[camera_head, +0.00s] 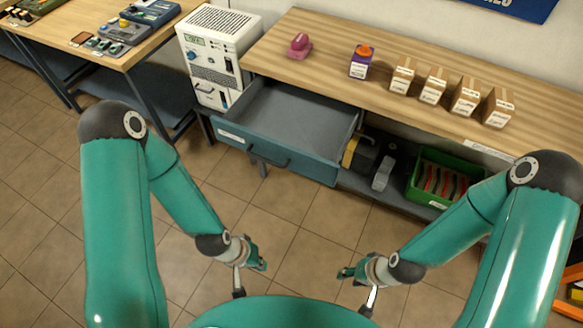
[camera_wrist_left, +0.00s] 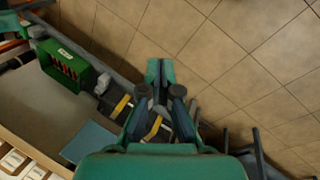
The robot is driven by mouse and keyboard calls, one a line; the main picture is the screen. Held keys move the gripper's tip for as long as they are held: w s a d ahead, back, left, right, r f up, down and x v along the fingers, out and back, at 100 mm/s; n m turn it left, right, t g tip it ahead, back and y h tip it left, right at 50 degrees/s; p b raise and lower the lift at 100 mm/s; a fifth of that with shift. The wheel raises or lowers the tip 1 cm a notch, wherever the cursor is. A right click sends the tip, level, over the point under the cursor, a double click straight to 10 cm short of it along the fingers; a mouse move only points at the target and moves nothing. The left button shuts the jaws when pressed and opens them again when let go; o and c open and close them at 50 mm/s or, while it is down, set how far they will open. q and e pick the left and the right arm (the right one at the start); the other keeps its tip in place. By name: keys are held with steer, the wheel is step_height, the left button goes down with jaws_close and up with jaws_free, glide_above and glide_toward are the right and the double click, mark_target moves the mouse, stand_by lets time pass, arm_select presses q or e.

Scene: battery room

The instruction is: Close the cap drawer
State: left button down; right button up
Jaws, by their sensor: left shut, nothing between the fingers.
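The cap drawer (camera_head: 272,158) is pulled out from under the wooden workbench at its left end. It looks empty, with a blue-grey front, a dark bar handle (camera_head: 268,157) and a white label. My left gripper (camera_head: 262,267) is over the tiled floor, in front of and below the drawer, apart from it. It is shut and empty; its fingers also show in the left wrist view (camera_wrist_left: 160,72). My right gripper (camera_head: 342,274) is to the right, also over the floor and clear of the drawer; its fingers are too small to judge.
The workbench (camera_head: 400,62) carries a pink object (camera_head: 300,46), a purple and orange container (camera_head: 361,62) and several small cartons. A white power unit (camera_head: 217,52) stands left of the drawer. A green crate (camera_head: 441,178) sits on the lower shelf. The floor before the drawer is clear.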

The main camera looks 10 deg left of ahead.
arm_select(q)
steer(key=w+f+m+t+b, duration=0.3)
steer(key=w+f+m+b, duration=0.15)
steer(key=w+b, duration=0.5)
steer(key=m+t+h+b, duration=0.2)
steer(key=m+t+b, duration=1.45)
steer(key=b, duration=2.15)
glide_toward(296, 163)
steer(key=w+m+g, duration=0.1)
steer(key=w, duration=0.1)
steer(key=w+d+r+g+b, duration=0.1)
steer(key=w, duration=0.1)
steer(key=w+r+m+g, duration=0.1)
steer(key=w, duration=0.1)
steer(key=shift+w+d+r+m+b, duration=0.25)
steer(key=shift+w+d+m+b, duration=0.05)
steer(key=shift+w+d, duration=0.1)
